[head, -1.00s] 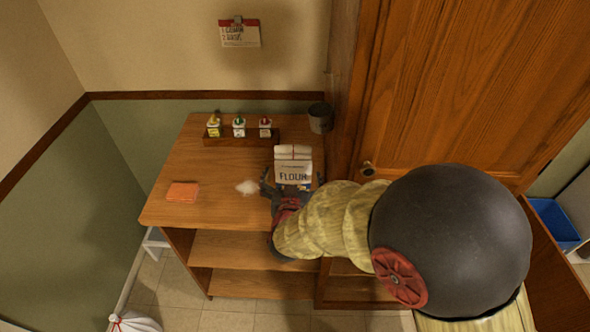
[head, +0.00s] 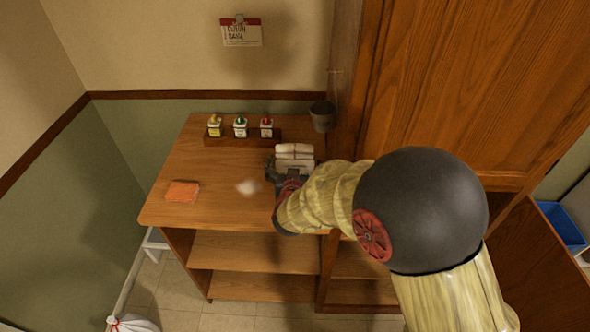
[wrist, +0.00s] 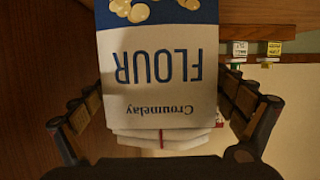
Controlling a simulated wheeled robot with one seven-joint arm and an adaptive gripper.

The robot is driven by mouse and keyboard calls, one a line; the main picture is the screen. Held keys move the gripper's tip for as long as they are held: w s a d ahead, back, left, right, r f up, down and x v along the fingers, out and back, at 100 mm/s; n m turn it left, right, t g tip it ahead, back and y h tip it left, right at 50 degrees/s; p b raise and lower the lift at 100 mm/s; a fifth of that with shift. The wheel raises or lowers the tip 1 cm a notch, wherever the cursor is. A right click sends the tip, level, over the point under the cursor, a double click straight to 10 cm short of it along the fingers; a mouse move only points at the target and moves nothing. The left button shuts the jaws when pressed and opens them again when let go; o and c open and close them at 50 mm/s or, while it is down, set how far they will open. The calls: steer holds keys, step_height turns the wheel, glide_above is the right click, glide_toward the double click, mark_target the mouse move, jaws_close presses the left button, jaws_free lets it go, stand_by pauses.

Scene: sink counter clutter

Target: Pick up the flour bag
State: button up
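The flour bag (head: 294,152) stands on the wooden counter in the head view, its pale folded top showing above my gripper. My gripper (head: 292,174) is at the bag's front and hides most of its printed face. In the wrist view the bag (wrist: 160,75) appears upside down, white with a blue band and the word FLOUR. My gripper's fingers (wrist: 160,104) are spread, one on each side of the bag. Narrow gaps seem to show between the finger pads and the bag, so the gripper looks open around it.
A rack (head: 240,138) with several small bottles stands behind the bag. A dark cup (head: 322,116) is at the back right, near a tall wooden cabinet (head: 440,80). A white powder pile (head: 247,186) and an orange cloth (head: 182,191) lie to the left.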

steer(key=c, duration=1.7)
steer(key=shift+r, duration=0.15)
steer(key=shift+c, duration=0.2)
